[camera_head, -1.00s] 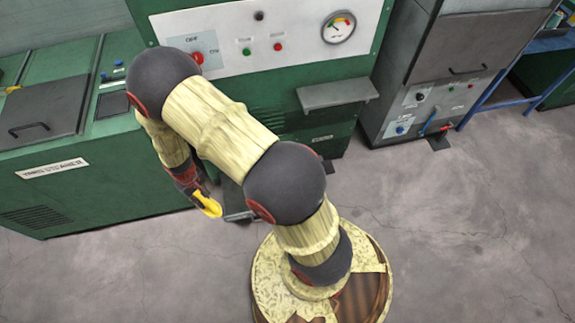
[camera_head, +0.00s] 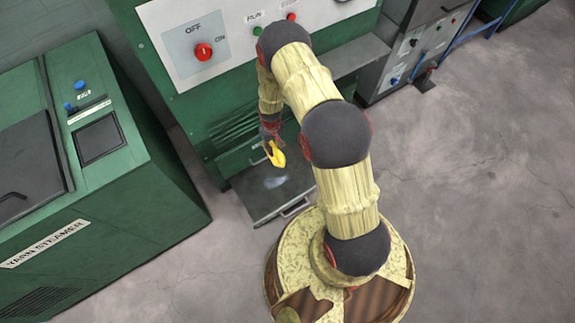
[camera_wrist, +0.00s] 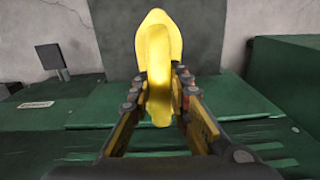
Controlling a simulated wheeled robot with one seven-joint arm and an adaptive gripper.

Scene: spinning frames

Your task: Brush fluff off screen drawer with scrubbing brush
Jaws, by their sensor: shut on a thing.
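The screen drawer (camera_head: 258,207) is a dark flat tray with a handle at its front, pulled out low on the green machine. A pale patch of fluff (camera_head: 275,182) lies on its surface. My gripper (camera_head: 270,138) is shut on the yellow scrubbing brush (camera_head: 277,154) and holds it over the drawer's far part, near the machine front. The brush and drawer look apart. In the wrist view, the brush (camera_wrist: 157,45) stands out from between the fingers, with a dark grey panel behind it, seemingly the drawer. The brush's bristles and the fluff cannot be made out there.
The green machine (camera_head: 160,80) with a red knob rises behind the drawer. A grey shelf (camera_head: 352,57) juts out at its right. The green yarn steamer (camera_head: 150,190) stands close on the left. The concrete floor (camera_head: 480,200) is open on the right.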

